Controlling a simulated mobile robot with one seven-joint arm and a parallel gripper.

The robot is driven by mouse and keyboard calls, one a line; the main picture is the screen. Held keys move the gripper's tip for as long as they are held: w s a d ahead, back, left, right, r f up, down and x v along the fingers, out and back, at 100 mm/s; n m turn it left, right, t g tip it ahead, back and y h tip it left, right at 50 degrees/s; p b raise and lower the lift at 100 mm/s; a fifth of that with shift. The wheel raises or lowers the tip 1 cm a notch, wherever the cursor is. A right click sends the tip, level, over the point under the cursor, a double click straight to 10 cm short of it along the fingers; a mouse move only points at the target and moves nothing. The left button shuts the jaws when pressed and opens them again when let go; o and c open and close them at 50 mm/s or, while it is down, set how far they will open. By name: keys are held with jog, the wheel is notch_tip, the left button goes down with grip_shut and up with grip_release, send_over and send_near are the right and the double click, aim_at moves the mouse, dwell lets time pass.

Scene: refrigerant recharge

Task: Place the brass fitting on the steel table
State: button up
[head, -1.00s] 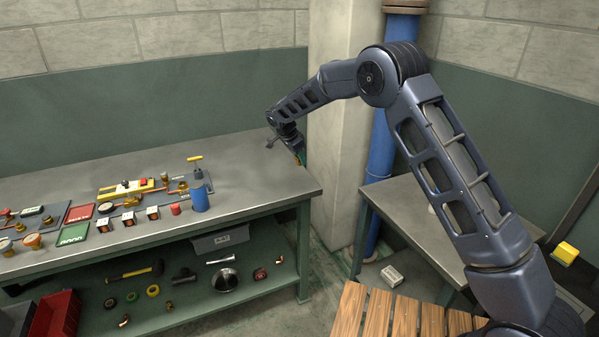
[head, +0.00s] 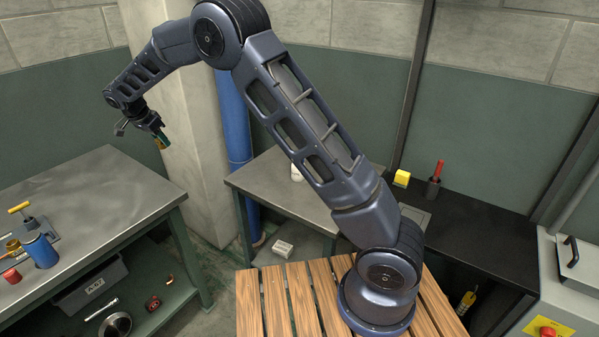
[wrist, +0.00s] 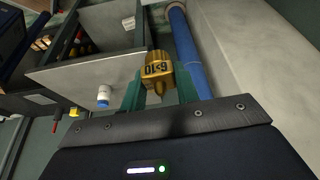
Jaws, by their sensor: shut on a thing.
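My gripper (head: 160,141) is in front of the pale pillar, above and just right of the workbench's far corner. In the wrist view its green fingers (wrist: 157,92) are shut on the brass fitting (wrist: 157,68), a gold-coloured piece with dark markings. In the head view only a small gold bit of it shows at the fingertips. The small grey-topped steel table (head: 255,183) stands right of the pillar, partly hidden behind my arm. Its top also shows in the wrist view (wrist: 75,78), with the fitting held in the air, apart from it.
A white bottle (head: 296,173) with a blue cap (wrist: 103,103) stands on the small table; the top's left part is bare. A blue pipe (head: 236,130) rises behind it. The workbench (head: 105,190) holds a blue cylinder (head: 41,251). A black counter (head: 480,230) is at right.

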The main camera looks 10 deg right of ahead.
jog(key=w+d, duration=0.3)
jog(key=d, duration=1.2)
jog(key=m, duration=0.1)
send_over(297, 193)
jog(key=s+a, duration=0.1)
notch_tip(297, 193, down, 4)
notch_tip(297, 193, down, 19)
jog(key=shift+a+f, duration=0.1)
jog(key=shift+f, duration=0.05)
jog(key=shift+f, duration=0.15)
jog(key=o, duration=1)
